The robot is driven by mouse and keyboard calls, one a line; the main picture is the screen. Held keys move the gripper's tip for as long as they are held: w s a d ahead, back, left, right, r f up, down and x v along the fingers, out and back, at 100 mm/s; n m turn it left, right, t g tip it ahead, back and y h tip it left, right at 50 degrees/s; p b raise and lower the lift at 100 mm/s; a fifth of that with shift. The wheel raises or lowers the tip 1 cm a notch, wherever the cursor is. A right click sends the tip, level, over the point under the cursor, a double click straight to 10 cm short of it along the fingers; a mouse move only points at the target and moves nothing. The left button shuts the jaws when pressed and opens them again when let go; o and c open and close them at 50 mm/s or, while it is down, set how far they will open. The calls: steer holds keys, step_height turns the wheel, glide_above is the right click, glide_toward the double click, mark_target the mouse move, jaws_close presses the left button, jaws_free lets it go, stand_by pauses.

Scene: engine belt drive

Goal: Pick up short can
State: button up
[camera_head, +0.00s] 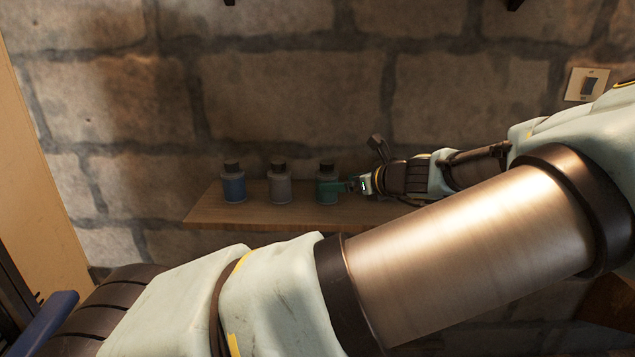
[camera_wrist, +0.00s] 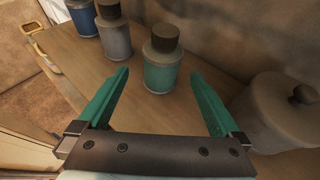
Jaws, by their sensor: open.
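Three small cans with dark caps stand upright in a row on a wooden shelf: a blue can (camera_head: 234,188), a grey can (camera_head: 279,188) and a teal can (camera_head: 327,191). They also show in the wrist view as blue (camera_wrist: 86,19), grey (camera_wrist: 117,40) and teal (camera_wrist: 161,78). They look alike in height, so I cannot tell which is the short can. My gripper (camera_head: 344,186) is open and empty at the teal can. In the wrist view its fingertips (camera_wrist: 160,72) appear on either side of that can; contact is not visible.
The wooden shelf (camera_head: 205,212) runs along a stone wall (camera_head: 290,90). A wide grey lidded pot (camera_wrist: 280,105) stands close to the right finger in the wrist view. My arm hides the right part of the shelf in the head view.

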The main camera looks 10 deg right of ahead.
mark_target(333, 181)
steer(key=p+x, duration=0.1)
steer(key=x, duration=0.5)
steer(key=shift+r, duration=0.2)
steer(key=shift+p+x, duration=0.95)
steer(key=shift+x, duration=1.25)
steer(key=shift+d+f, duration=0.1)
steer(key=shift+f, duration=0.05)
steer(key=c, duration=1.5)
